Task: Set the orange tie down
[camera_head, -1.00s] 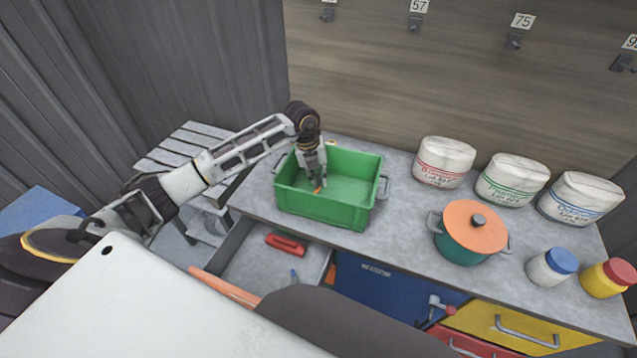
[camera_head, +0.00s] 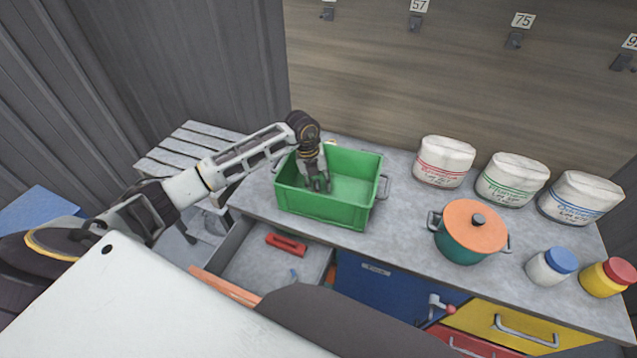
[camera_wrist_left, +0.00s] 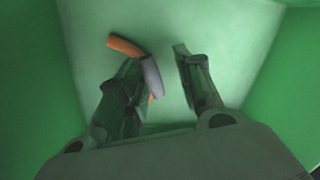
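The orange tie (camera_wrist_left: 124,46) shows in the left wrist view as a short curved orange piece beside and partly behind one finger. It appears to lie on the floor of the green crate, and the finger hides its middle. My left gripper (camera_head: 318,187) is inside the green crate (camera_head: 322,208), pointing down. In the head view the tie cannot be made out. My right gripper is not in view.
An open drawer (camera_head: 258,262) below the crate holds a red object (camera_head: 286,243). To the right stand a teal pot with an orange lid (camera_head: 474,226), several white sacks (camera_head: 444,162) and two jars (camera_head: 552,266). The crate walls surround my left gripper closely.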

